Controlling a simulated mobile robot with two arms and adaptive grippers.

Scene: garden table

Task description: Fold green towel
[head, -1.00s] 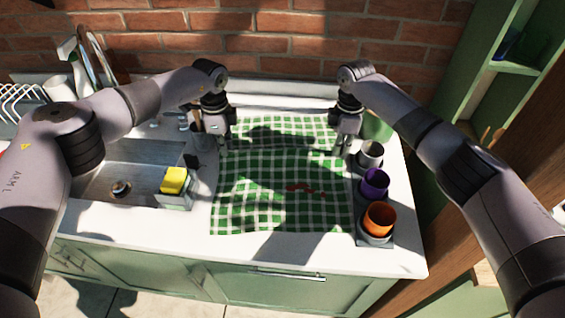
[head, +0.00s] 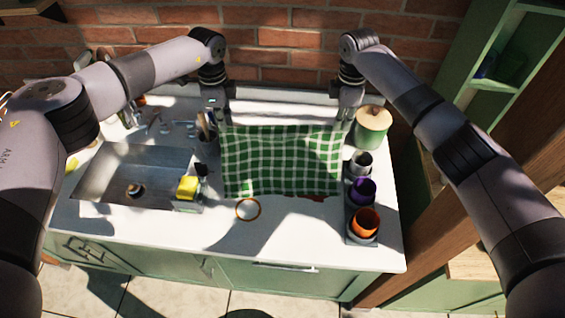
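The green and white checked towel (head: 281,163) is stretched between my two grippers in the head view, with its upper corners at the fingertips. It hangs down toward the counter; I cannot tell if its lower edge touches. My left gripper (head: 219,118) is shut on the upper left corner. My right gripper (head: 347,116) is shut on the upper right corner. The fingertips are small and partly hidden by the cloth. A reddish patch (head: 312,198) shows at the towel's lower edge.
A round rimmed item (head: 248,209) lies on the counter (head: 290,235) before the towel. A sink (head: 115,170) and yellow sponge (head: 187,186) are left. Orange (head: 366,222), purple (head: 362,191) and grey (head: 360,163) cups and a green lidded pot (head: 371,130) are right. The front counter is mostly clear.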

